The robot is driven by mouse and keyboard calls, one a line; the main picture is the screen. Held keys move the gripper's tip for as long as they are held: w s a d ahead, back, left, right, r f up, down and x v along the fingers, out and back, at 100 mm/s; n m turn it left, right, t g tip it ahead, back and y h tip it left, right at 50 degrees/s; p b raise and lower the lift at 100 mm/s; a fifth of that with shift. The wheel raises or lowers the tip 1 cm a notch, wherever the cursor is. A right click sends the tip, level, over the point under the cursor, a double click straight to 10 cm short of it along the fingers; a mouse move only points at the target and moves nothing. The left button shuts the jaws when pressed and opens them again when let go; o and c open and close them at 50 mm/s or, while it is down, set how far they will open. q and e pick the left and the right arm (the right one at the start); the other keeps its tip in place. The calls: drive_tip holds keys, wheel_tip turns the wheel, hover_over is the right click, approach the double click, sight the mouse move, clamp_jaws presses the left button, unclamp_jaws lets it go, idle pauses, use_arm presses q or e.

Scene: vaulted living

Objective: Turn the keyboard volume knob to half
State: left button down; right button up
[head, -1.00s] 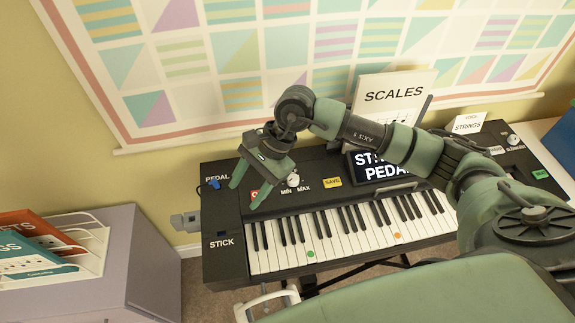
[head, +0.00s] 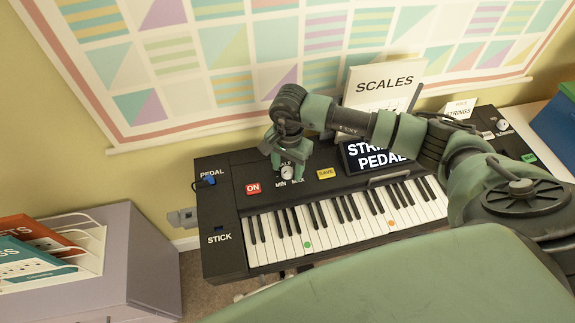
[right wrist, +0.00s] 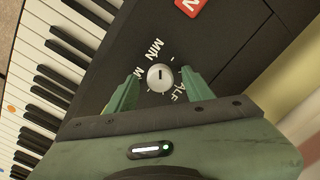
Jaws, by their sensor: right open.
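The volume knob (head: 287,172) is a small white dial on the black keyboard (head: 228,228), with MIN and MAX printed below it. In the right wrist view the white knob (right wrist: 160,78) has a short dark mark near its middle; its exact pointing is too small to tell. MIN (right wrist: 153,48) is above it there, and a partly covered HALF label is to its right. My right gripper (head: 288,168) is open above the knob, its fingers on either side of it. I see a gap between each finger and the knob. My left gripper is out of view.
A red ON button (head: 253,188) and a yellow SAVE button (head: 326,174) flank the knob. A lit screen (head: 375,155) and a SCALES book (head: 385,82) are farther right. A lilac cabinet (head: 135,255) stands at left.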

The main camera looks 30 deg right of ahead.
clamp_jaws()
idle(0.3)
